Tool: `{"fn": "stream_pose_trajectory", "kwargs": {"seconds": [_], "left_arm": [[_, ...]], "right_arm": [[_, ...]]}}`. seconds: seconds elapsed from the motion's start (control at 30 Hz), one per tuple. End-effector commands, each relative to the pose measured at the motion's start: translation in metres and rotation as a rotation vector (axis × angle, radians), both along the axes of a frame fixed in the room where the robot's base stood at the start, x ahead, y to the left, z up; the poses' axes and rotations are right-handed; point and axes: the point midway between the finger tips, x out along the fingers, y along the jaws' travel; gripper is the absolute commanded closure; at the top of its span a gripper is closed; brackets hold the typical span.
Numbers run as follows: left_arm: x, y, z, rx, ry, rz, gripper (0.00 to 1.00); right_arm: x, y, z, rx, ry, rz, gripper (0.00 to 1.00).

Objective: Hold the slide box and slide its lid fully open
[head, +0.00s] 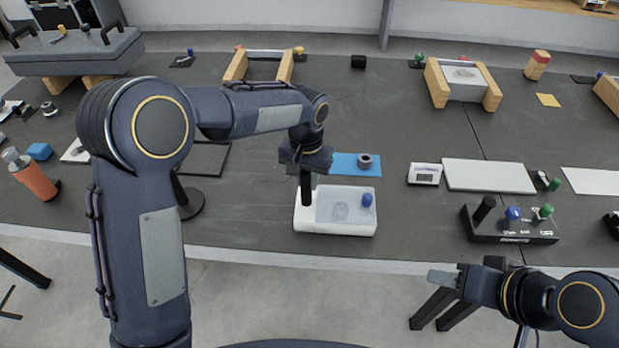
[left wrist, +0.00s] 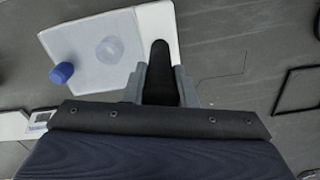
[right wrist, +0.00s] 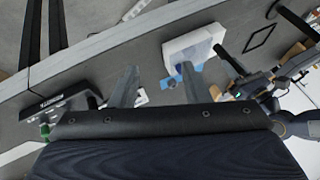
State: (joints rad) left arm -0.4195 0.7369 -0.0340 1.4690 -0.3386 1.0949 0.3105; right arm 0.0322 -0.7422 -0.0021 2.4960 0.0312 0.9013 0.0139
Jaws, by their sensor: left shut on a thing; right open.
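The slide box (head: 335,230) is a white box near the table's front edge. Its translucent lid (head: 330,203) bears a blue knob (head: 367,199) at the right end and covers the box beside the white left end. A round shape shows faintly through the lid. My left gripper (head: 306,175) is shut on a black upright handle (left wrist: 161,75) at the box's left end. My right gripper (head: 432,312) is open and empty, right of the box and in front of the table edge. The box also shows in the right wrist view (right wrist: 190,45).
A blue mat (head: 342,165) with a grey ring (head: 364,161) lies just behind the box. A small white display device (head: 424,174) and a black control box (head: 510,225) with coloured knobs stand to the right. The tabletop between the box and control box is clear.

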Motion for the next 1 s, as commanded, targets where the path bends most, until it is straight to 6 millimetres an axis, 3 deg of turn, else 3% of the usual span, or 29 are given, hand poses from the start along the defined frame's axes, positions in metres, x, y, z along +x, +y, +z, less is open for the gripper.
{"fn": "stream_pose_trajectory", "kwargs": {"seconds": [0.17, 0.27, 0.57, 0.8, 1.0], "left_arm": [[-0.003, 0.0, -0.007, 0.005, 0.013, -0.001, 1.0], [-0.003, 0.0, -0.007, 0.005, 0.014, -0.001, 1.0], [-0.003, 0.0, -0.007, 0.005, 0.014, -0.001, 1.0], [-0.003, 0.0, -0.007, 0.005, 0.014, -0.001, 1.0], [-0.003, 0.0, -0.007, 0.005, 0.014, -0.001, 1.0]], "right_arm": [[0.011, -0.002, 0.007, 0.017, 0.045, -0.021, 0.56], [0.03, -0.004, 0.016, 0.034, 0.112, -0.058, 0.56], [0.12, 0.007, 0.034, 0.047, 0.368, -0.269, 0.56], [0.196, 0.043, 0.021, -0.012, 0.521, -0.481, 0.56], [0.242, 0.081, -0.002, -0.075, 0.583, -0.651, 0.56]]}}
